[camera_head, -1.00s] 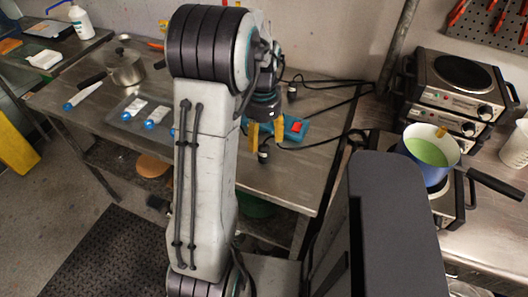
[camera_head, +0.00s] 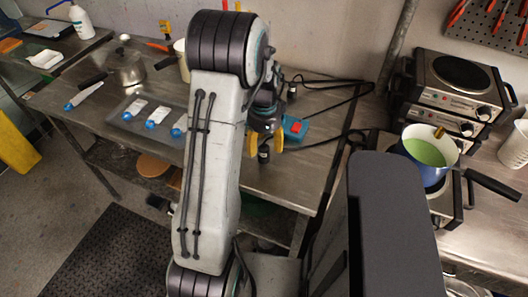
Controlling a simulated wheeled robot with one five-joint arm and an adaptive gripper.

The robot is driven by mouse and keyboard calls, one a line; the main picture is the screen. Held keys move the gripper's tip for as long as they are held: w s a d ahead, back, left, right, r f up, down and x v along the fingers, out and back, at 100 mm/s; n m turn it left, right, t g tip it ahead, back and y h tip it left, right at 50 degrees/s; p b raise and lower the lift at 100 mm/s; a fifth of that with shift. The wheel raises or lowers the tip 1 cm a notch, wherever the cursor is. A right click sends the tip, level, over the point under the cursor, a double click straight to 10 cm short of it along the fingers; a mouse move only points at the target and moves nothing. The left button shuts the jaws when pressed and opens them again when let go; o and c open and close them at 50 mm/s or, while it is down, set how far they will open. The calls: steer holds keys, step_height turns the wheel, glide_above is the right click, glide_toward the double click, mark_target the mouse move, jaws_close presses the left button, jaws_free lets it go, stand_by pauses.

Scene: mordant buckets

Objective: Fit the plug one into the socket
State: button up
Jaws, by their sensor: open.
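A small black plug (camera_head: 264,154) with a pale band stands near the front edge of the steel bench, with a dark cable to its right. My gripper (camera_head: 266,148) points down with its two yellow fingers apart. In the picture the fingers lie on either side of this plug; I cannot tell whether they touch it. A second black plug (camera_head: 292,91) stands farther back with its own cable. The teal socket box (camera_head: 303,126) with a red switch is just right of my gripper, its left part hidden. No label shows which is plug one.
Black cables run across the bench's right side. A metal pot (camera_head: 126,70), a tray (camera_head: 130,123) with blue-capped packets and a pale mug (camera_head: 181,62) are to the left. Hot plates (camera_head: 458,75) and a blue saucepan (camera_head: 425,165) stand at the right.

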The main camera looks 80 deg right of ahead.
steer(key=shift+f, duration=1)
steer(key=shift+c, duration=0.4)
jaws_close()
